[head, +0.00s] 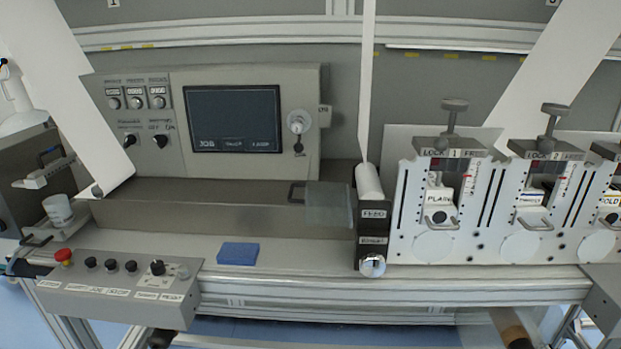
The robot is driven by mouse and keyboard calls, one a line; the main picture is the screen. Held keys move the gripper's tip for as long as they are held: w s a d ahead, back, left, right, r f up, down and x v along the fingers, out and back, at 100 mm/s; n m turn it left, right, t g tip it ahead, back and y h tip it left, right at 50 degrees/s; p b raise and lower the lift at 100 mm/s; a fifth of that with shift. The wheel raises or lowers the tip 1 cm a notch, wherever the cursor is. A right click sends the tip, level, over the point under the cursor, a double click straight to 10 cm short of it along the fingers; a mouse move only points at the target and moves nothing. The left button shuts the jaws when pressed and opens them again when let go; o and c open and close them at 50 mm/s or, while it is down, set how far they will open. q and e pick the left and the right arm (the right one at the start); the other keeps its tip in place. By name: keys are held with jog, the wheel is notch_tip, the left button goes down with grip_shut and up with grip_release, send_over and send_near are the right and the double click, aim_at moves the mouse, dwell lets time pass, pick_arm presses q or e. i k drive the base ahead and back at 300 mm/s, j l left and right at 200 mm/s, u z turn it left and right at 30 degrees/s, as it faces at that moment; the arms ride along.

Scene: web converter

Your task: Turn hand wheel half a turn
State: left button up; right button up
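No part is clearly marked as the hand wheel. A round chrome knob (372,265) sits low on the dark upright block, below two small white labels. A pale round knob (297,122) is on the grey control panel, right of the screen. Two dark T-shaped knobs, one over unit 1 (454,105) and one over unit 2 (554,110), stand on top of the white modules at right. Neither of my grippers shows in the head view, and nothing is seen touching these knobs.
A grey button box (120,290) with a red button (63,256) juts out at front left. A blue block (238,254) lies on the bench ledge. A white web runs over the roller (368,183). A clear plate (328,205) is beside it.

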aim_at(371, 265)
jog(key=j+z, duration=0.45)
jog(key=j, duration=0.9)
